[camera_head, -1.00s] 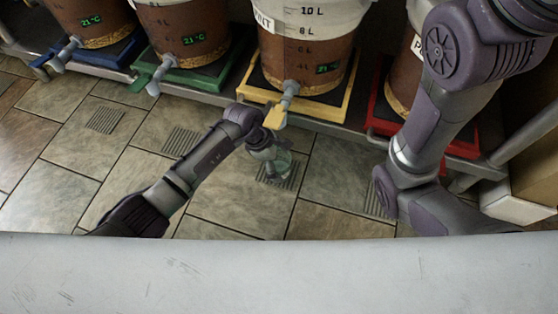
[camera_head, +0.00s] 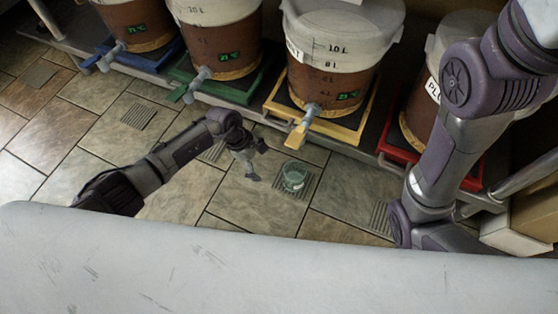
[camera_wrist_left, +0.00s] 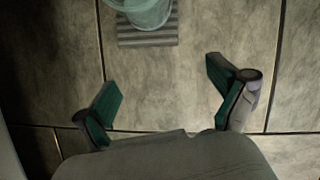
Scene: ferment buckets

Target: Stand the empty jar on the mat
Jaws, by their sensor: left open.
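The clear, empty-looking jar (camera_head: 294,177) stands upright on a grey ribbed mat (camera_head: 312,187) on the floor, in front of the yellow-based bucket. In the left wrist view the jar (camera_wrist_left: 148,12) is cut by the top edge, with the mat (camera_wrist_left: 148,40) showing beneath it. My left gripper (camera_head: 257,163) is open and empty, left of the jar and apart from it. In the left wrist view its spread fingers (camera_wrist_left: 163,90) have only bare tile between them. My right arm comes down at the right; its gripper is out of view.
The yellow-based bucket (camera_head: 333,80) has a tap (camera_head: 302,128) projecting above the floor near the jar. Green, blue and red bases hold other buckets along a low shelf. Other ribbed mats (camera_head: 136,116) lie on the tiles. A pale surface (camera_head: 280,265) fills the front.

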